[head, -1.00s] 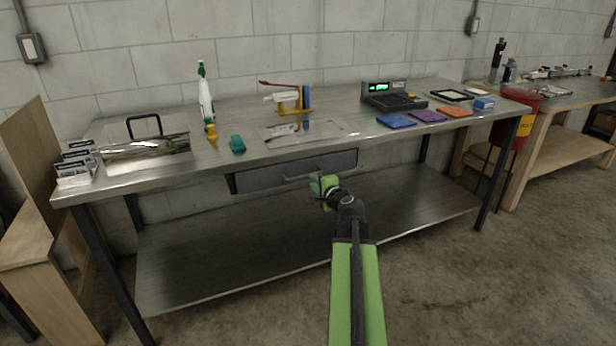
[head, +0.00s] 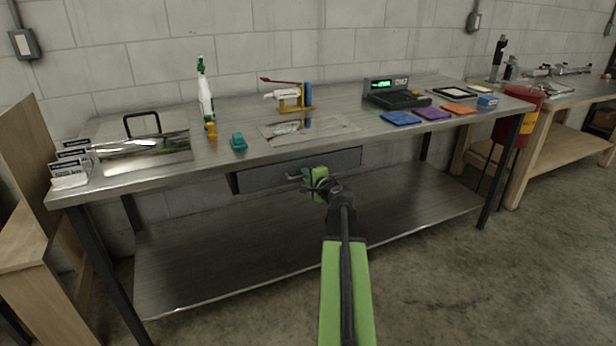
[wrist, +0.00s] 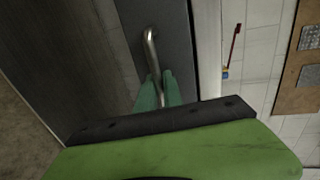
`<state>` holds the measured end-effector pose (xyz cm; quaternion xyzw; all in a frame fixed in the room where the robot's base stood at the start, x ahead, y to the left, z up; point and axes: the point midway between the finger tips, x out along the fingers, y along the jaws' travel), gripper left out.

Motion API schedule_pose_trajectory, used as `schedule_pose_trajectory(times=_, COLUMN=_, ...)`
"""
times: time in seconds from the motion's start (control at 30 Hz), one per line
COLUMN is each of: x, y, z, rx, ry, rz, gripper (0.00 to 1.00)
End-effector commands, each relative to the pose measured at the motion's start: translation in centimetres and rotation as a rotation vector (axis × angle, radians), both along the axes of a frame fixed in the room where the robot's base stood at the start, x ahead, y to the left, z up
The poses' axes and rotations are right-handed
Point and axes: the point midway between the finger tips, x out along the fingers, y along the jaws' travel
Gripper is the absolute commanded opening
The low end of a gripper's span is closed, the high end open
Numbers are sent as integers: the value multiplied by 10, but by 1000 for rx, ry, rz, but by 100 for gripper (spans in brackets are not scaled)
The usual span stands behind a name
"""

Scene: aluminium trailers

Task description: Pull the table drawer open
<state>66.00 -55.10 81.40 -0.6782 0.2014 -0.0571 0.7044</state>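The table drawer (head: 275,176) is a dark grey front under the metal tabletop, and it looks closed in the head view. Its handle is a bent metal bar (wrist: 149,47) that runs down the grey drawer front (wrist: 172,42) in the wrist view. My gripper (head: 309,178) is at the handle, in front of the drawer's middle. In the wrist view its two green fingers (wrist: 158,84) lie close on either side of the bar, with hardly any gap, and look shut on it. The fingers hide part of the handle.
The metal table (head: 330,155) carries a spray bottle (head: 204,95), a scale (head: 392,97) and coloured pads (head: 400,118). A lower shelf (head: 240,250) lies below the drawer. The floor in front is clear.

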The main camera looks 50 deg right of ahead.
Motion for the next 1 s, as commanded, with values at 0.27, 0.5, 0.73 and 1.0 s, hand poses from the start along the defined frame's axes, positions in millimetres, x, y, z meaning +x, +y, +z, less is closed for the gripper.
schedule_pose_trajectory(times=0.27, x=-5, y=-9, z=1, rx=-4, ry=-3, rz=-19, gripper=0)
schedule_pose_trajectory(times=0.5, x=-7, y=-11, z=1, rx=-5, ry=-2, rz=-22, gripper=0)
schedule_pose_trajectory(times=0.73, x=-7, y=-11, z=1, rx=-5, ry=-2, rz=-23, gripper=0)
schedule_pose_trajectory(times=1.0, x=-8, y=-12, z=1, rx=-4, ry=-3, rz=-24, gripper=0)
